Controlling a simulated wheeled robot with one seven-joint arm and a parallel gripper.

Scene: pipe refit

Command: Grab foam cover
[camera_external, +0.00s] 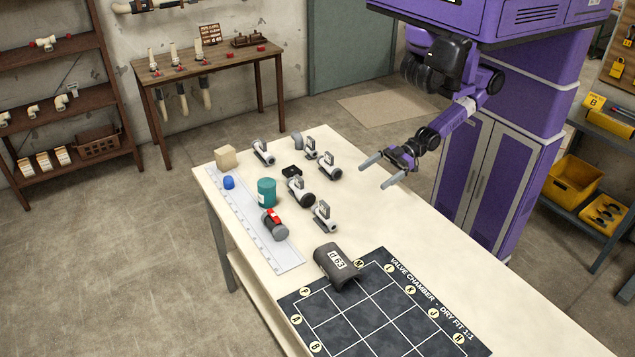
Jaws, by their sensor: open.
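The foam cover (337,265) looks to be the dark grey, half-round piece with a white label reading like "d 63". It lies on the table at the far edge of the dark grid mat, partly over the mat. My gripper (382,173) is open and empty. It hangs above the right side of the table, up and to the right of the cover in the picture and well apart from it. Nothing hides the cover's top; its underside is not visible.
Several grey pipe fittings (324,217) stand on the table beyond the cover. A teal can (266,193), a red-and-grey part (273,225), a blue cap (229,183) and a tan block (225,158) are at the left. The grid mat (440,345) is otherwise bare.

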